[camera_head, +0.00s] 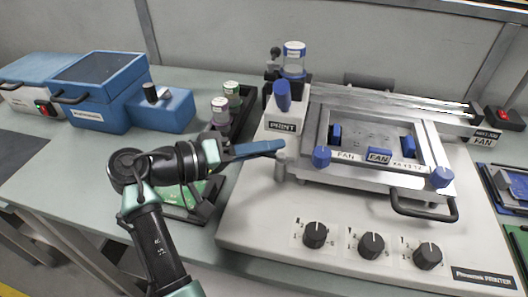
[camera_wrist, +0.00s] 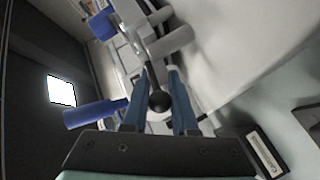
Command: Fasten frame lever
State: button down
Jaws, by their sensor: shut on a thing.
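The printer's print frame (camera_head: 375,145) lies flat on the white machine, with blue knobs at its corners. My gripper (camera_head: 280,147) reaches in from the left beside the frame's near left corner, just above a grey cylindrical post (camera_head: 281,168). In the wrist view, a lever with a dark ball knob (camera_wrist: 159,101) lies between the two blue fingers of my gripper (camera_wrist: 160,72). The gripper is shut on this lever. The grey post also shows beyond the fingertips in the wrist view (camera_wrist: 174,41). In the head view the fingers hide the lever's knob.
An upright blue handle (camera_head: 282,95) stands just behind my gripper; it also shows in the wrist view (camera_wrist: 90,114). Jars (camera_head: 221,113) stand in a black tray to the left. Black dials (camera_head: 315,235) and a frame handle (camera_head: 424,211) are at the front.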

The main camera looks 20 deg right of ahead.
jog(key=shift+d+f+m+g, duration=0.1)
jog(key=shift+d+m+g, duration=0.1)
jog(key=shift+m+g, duration=0.35)
jog(key=c, duration=0.7)
grip_release()
jog(key=v, duration=1.3)
jog(key=shift+w+p, duration=0.1)
jog(key=shift+p, duration=0.2)
